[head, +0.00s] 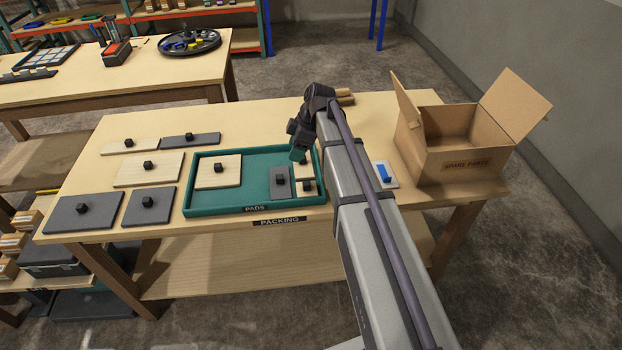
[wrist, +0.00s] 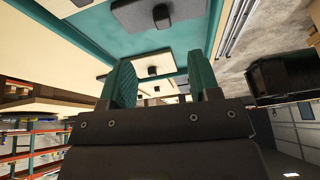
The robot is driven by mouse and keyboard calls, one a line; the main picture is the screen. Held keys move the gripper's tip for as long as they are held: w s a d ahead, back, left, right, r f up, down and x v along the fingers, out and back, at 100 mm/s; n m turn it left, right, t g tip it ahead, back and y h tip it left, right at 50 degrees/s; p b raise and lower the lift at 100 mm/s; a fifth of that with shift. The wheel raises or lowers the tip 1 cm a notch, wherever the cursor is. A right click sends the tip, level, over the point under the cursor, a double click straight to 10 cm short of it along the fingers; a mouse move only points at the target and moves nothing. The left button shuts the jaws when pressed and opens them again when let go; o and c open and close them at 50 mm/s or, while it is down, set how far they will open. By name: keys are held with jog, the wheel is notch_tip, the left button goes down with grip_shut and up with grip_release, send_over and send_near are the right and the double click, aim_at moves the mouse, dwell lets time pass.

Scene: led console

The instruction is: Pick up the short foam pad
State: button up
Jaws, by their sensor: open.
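A short dark grey foam pad (head: 279,190) with a black knob lies in the right part of the teal tray (head: 236,208), labelled PADS. A similar dark pad (wrist: 190,9) with a knob shows at the top of the wrist view. A narrow pale pad (head: 306,172) with a knob lies right of the grey one, partly hidden by my arm. My gripper (head: 298,155) is open above the back right of the tray. Between its teal fingers (wrist: 160,62), the wrist view shows a pale pad (wrist: 141,73) with a knob, apart from the fingers.
A pale pad (head: 210,180) lies at the tray's left. Several pale and grey pads lie left of the tray, including a dark grey one (head: 148,215). Right of my arm are a white plate with a blue piece (head: 384,173) and an open SPARE PARTS box (head: 466,165).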

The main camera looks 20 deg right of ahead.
jog(key=a+n, duration=0.1)
jog(key=a, duration=0.1)
jog(key=b, duration=0.5)
send_over(280, 176)
jog(key=d, duration=0.2)
jog(key=f, duration=0.5)
jog(key=shift+s+d+f, duration=0.1)
jog(key=shift+s+d, duration=0.05)
jog(key=shift+s, duration=0.05)
jog(key=b+x, duration=0.5)
jog(key=shift+f, duration=0.35)
jog(key=shift+r, duration=0.2)
jog(key=c, duration=1)
